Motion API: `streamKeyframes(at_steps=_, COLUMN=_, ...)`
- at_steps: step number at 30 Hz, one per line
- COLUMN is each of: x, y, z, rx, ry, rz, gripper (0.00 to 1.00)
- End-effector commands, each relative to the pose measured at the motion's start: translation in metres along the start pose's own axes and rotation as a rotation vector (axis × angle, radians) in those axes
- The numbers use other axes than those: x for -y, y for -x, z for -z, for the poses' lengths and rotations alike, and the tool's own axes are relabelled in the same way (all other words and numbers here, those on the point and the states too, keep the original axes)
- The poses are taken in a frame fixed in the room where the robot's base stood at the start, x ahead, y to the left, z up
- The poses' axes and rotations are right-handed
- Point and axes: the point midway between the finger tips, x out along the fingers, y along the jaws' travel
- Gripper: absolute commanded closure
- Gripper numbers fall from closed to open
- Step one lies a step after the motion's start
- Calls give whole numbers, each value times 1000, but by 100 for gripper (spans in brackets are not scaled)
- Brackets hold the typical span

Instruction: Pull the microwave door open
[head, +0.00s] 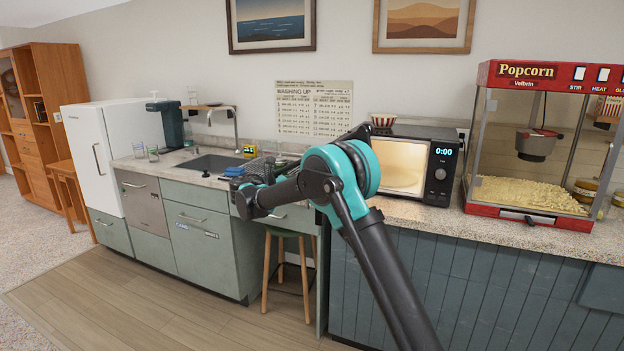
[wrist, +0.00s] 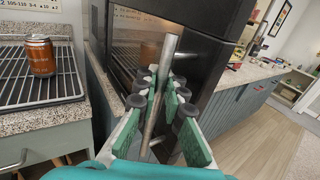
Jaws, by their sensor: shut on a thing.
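The black microwave (head: 441,160) stands on the counter, with a lit 0:00 display at its right. A pale, lit area fills its front left of the controls; my arm hides the left part. In the wrist view the microwave's dark window (wrist: 132,45) shows warm light and a rack-like interior or reflection. My gripper (wrist: 163,90) has its green pads on either side of the silver bar handle (wrist: 170,47) and is shut on it. The handle runs slightly tilted between the fingers. I cannot tell how far the door stands open.
A popcorn machine (head: 545,140) stands right of the microwave. A sink (head: 212,163) lies to the left, and a stool (head: 285,235) stands below. The wrist view shows a can (wrist: 40,55) on a wire rack (wrist: 62,80). Wood floor (head: 140,300) is clear at front left.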

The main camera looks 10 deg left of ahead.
Motion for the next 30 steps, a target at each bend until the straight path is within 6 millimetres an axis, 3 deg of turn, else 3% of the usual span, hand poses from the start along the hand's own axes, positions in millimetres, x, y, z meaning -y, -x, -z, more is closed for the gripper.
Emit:
streamKeyframes(at_steps=8, x=0, y=3, z=1, rx=-2, ry=0, rz=-2, gripper=100)
streamKeyframes(at_steps=9, x=0, y=3, z=1, rx=-2, ry=0, rz=-2, gripper=90)
streamKeyframes(at_steps=14, x=0, y=2, z=1, rx=-1, ry=0, rz=-2, gripper=70)
streamKeyframes(at_steps=24, x=0, y=3, z=0, rx=-1, ry=0, rz=-1, gripper=70)
streamKeyframes(at_steps=30, x=0, y=27, z=0, rx=0, ry=0, rz=-3, gripper=70)
